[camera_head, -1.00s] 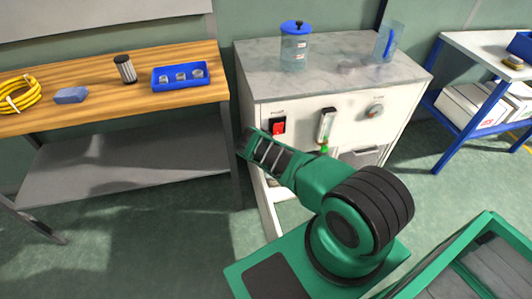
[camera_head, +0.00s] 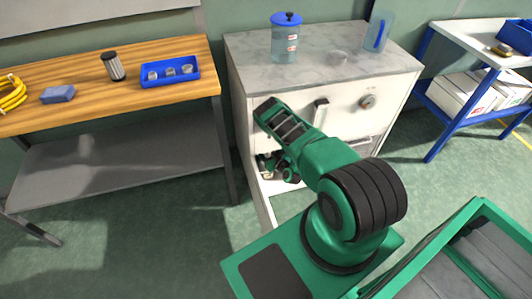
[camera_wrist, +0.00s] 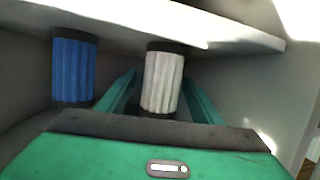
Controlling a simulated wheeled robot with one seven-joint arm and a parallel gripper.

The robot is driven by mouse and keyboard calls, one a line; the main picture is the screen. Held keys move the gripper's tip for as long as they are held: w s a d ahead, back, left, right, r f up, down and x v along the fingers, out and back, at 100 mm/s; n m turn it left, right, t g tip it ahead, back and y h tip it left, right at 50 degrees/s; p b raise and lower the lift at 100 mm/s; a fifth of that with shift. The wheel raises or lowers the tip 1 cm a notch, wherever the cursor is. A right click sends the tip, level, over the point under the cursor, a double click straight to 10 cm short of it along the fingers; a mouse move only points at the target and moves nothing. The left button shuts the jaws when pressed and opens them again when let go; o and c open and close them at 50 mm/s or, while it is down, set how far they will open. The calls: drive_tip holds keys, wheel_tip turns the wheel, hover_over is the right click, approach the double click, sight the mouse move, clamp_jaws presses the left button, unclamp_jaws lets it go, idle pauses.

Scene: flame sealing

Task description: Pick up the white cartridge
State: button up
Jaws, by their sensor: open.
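The white cartridge (camera_wrist: 162,80) is a ribbed cylinder with a dark top cap and a dark base. It stands upright inside the cabinet compartment, centred ahead in the wrist view. My gripper (camera_wrist: 160,95) is open, with one green finger to the left of the white cartridge and one to the right. Gaps show between the fingers and the cartridge. I cannot tell how far the fingertips reach along it. In the head view my gripper (camera_head: 280,167) is at the cabinet's front opening, and I cannot make out the white cartridge there.
A blue cartridge (camera_wrist: 73,68) stands to the left, beside the left finger. A white panel edge (camera_wrist: 170,20) crosses above both cartridges. A grey wall is on the right. The cabinet's marble top (camera_head: 315,70) holds a blue-lidded jar (camera_head: 285,42). A wooden bench (camera_head: 115,95) stands left.

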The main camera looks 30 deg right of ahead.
drive_tip(key=shift+x, duration=2.15)
drive_tip(key=c, duration=1.2)
